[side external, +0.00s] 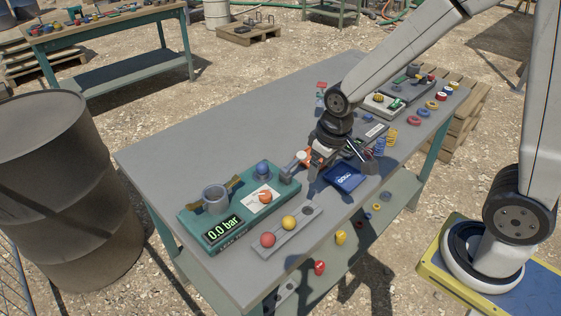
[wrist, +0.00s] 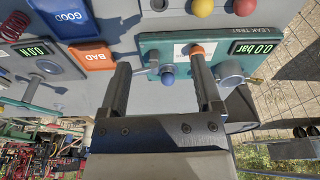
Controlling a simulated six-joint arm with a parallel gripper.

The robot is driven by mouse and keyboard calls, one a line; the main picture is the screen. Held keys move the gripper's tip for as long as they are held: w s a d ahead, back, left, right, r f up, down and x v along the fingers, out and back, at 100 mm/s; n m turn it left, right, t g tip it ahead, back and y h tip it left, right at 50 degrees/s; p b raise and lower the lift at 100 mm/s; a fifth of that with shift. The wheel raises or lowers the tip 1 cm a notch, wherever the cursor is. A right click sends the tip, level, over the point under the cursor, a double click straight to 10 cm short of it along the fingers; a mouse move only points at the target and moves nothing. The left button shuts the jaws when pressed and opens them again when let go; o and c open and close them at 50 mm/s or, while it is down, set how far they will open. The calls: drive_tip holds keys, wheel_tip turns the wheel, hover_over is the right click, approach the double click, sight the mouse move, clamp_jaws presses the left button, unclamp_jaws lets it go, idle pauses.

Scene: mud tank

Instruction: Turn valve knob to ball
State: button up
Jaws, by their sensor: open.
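The teal leak-test unit (side external: 215,237) lies on the grey bench, its display reading 0.0 bar. An orange valve knob (side external: 265,197) sits on its white card; in the wrist view the knob (wrist: 197,49) is partly hidden by a finger. Any mark on the card is too small to read. A blue ball-shaped part (side external: 262,168) stands beside the card, and in the wrist view this blue part (wrist: 168,76) appears between the fingers. My gripper (wrist: 160,62) is open and empty; in the side view it (side external: 325,150) is to the right of the unit.
A grey cup-like fixture (side external: 215,198) stands on the unit. A rail (side external: 290,232) in front carries a red ball (side external: 268,239) and a yellow ball (side external: 289,222). The blue GOOD tray (side external: 344,176) and orange BAD tray (wrist: 92,56) lie beside my gripper. The bench's far left is clear.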

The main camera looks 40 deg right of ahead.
drive_tip(key=n+g, duration=0.2)
hover_over(265, 194)
wheel_tip(265, 194, down, 3)
drive_tip(key=shift+f, duration=0.1)
drive_tip(key=shift+f, duration=0.1)
drive_tip(key=shift+f, duration=3.8)
clamp_jaws()
